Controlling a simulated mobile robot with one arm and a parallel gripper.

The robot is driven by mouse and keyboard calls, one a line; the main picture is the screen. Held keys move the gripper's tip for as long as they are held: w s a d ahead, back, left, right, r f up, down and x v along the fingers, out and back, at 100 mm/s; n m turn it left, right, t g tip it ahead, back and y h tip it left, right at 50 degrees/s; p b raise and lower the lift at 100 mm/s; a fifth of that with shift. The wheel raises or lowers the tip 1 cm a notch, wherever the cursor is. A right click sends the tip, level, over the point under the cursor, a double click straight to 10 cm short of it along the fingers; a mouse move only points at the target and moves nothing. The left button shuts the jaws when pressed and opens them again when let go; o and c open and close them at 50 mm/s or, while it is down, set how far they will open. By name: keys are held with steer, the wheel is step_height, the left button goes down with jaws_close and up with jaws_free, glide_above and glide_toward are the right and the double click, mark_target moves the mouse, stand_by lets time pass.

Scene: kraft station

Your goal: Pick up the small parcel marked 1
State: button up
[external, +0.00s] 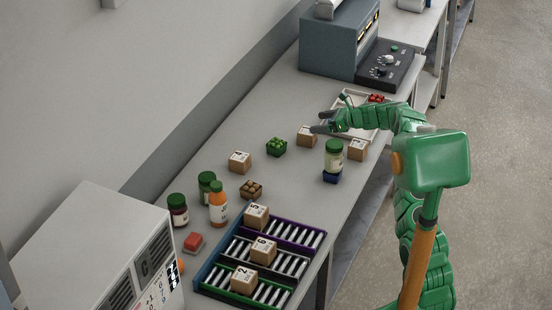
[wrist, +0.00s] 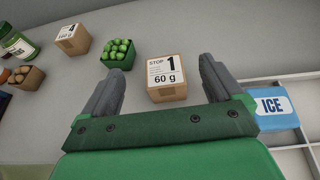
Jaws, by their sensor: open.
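The small parcel marked 1 (wrist: 167,78) is a brown box with a white label reading "STOP 1, 60 g". In the wrist view it lies on the table ahead, between the lines of my two fingers and not touched by them. In the external view this parcel (external: 306,136) stands just left of my fingertips, which partly overlap it. My gripper (external: 322,122) is open and empty, reaching in from the right; it also shows in the wrist view (wrist: 158,75). The parcel's far sides are hidden.
Green produce in a basket (wrist: 118,53), a parcel marked 4 (external: 240,161) and a basket of brown items (external: 251,189) stand to the left. A white tray (external: 328,128) with an ICE pack (wrist: 272,106) lies right. A jar (external: 333,158) and another parcel (external: 357,149) stand near the front edge.

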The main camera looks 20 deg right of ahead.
mark_target(303, 133)
step_height(303, 133, down, 4)
steer(key=shift+r, duration=0.2)
steer(key=shift+x, duration=3.15)
steer(key=shift+w+a+f, duration=0.3)
steer(key=shift+w+a, duration=0.15)
steer(key=shift+w, duration=0.05)
steer(key=c, duration=1)
